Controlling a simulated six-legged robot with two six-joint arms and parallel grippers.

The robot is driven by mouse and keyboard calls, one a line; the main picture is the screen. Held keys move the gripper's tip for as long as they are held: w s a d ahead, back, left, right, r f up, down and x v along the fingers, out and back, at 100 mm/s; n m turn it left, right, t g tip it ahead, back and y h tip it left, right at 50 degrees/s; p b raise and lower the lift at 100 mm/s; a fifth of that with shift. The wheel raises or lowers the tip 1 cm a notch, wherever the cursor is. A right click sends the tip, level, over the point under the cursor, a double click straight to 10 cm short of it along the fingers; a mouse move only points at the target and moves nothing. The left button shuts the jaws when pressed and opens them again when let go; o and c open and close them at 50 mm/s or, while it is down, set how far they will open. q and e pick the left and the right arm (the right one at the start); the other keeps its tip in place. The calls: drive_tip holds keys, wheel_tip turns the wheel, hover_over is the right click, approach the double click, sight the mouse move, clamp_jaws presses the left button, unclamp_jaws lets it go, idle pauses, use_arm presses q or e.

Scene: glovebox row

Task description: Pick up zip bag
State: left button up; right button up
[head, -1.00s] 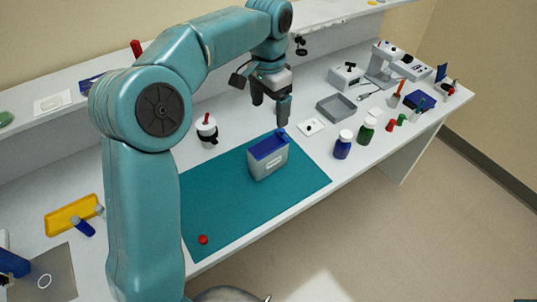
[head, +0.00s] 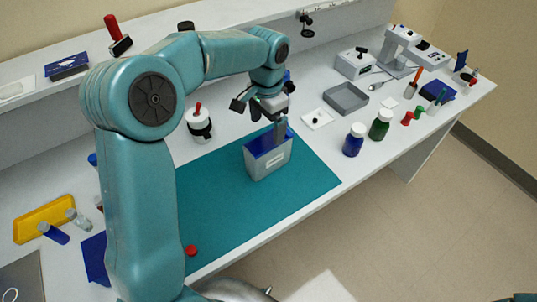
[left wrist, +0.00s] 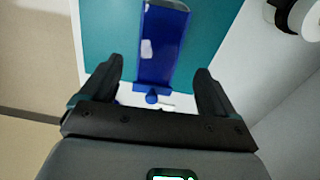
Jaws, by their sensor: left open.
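What I take for the zip bag (head: 268,166) is a boxy upright piece with a grey body, a pale label and a blue top. It stands on the teal mat. In the left wrist view its blue top (left wrist: 163,45) runs lengthwise, with a small blue knob at its near end. My left gripper (head: 268,122) is open and points down at the bag's back right end. In the wrist view its fingers (left wrist: 158,75) lie on either side of the blue top's near end, with gaps at both sides. One finger hides part of the bag in the head view.
Behind the mat (head: 220,225) stands a white bottle with a black band (head: 199,125). A red cap (head: 191,250) lies on the mat.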

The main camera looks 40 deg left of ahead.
sight(269, 141)
use_arm(q)
drive_tip(key=f+p, duration=0.1)
drive_tip(key=f, duration=0.5)
drive_tip(key=shift+d+f, duration=0.15)
drive_tip(key=shift+d, duration=0.05)
drive_tip(key=shift+w+a+f, duration=0.1)
drive_tip(key=shift+w+f, duration=0.05)
drive_tip(key=shift+f, duration=0.25)
drive_tip(key=shift+r, duration=0.1)
drive_tip(key=c, duration=1.5)
